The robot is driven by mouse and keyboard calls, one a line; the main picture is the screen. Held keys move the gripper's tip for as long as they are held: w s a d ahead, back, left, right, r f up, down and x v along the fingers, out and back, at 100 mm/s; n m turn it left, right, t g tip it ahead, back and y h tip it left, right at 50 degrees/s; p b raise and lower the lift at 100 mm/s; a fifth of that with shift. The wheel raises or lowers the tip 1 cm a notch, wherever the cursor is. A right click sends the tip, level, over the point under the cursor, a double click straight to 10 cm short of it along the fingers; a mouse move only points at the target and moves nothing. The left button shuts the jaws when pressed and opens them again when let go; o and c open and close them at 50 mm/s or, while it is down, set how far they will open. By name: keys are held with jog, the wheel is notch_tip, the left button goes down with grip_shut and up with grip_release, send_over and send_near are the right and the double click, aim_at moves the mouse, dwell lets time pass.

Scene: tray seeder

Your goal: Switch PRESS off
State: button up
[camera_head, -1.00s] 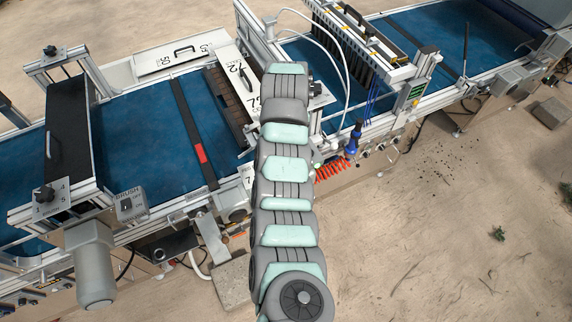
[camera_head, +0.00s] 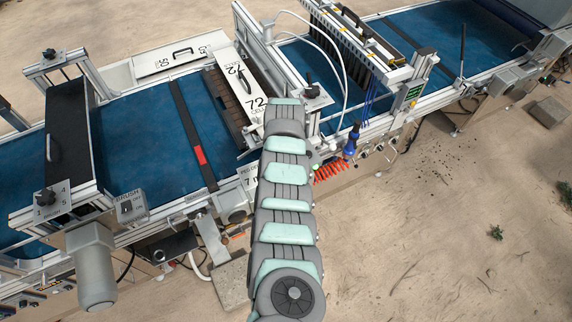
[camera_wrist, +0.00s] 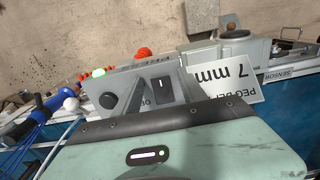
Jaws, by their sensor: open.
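A grey control box (camera_wrist: 125,78) in the wrist view carries a black rocker switch (camera_wrist: 161,86) with partly hidden lettering beside it. A black knob (camera_wrist: 109,100) and a lit green button (camera_wrist: 98,72) sit left of the switch. My gripper (camera_wrist: 166,82) is open, its grey fingers on either side of the switch in this picture. I cannot tell whether they touch the box. My arm hides the gripper in the head view.
A tilted plate reading 7 mm (camera_wrist: 236,72) is close on the right. A red mushroom button (camera_wrist: 143,53) and a blue fitting (camera_wrist: 50,105) are near the box. In the head view, the BRUSH switch box (camera_head: 131,206) is farther left. Open sandy floor (camera_head: 450,230) lies at right.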

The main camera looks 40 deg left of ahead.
jog(key=shift+c, duration=0.4)
grip_shut()
jog(key=shift+w+f+b, duration=0.1)
jog(key=shift+f+b, duration=0.05)
jog(key=shift+b, duration=0.6)
jog(key=b, duration=0.2)
jog(key=shift+a+f+h+b, duration=0.1)
jog(key=shift+f+h+b, duration=0.15)
jog(key=shift+h+b, duration=0.1)
jog(key=shift+b, duration=1.25)
jog(key=shift+r+h+b, duration=0.25)
jog(key=shift+r+b, duration=0.05)
jog(key=shift+b, duration=0.25)
jog(key=shift+r, duration=0.2)
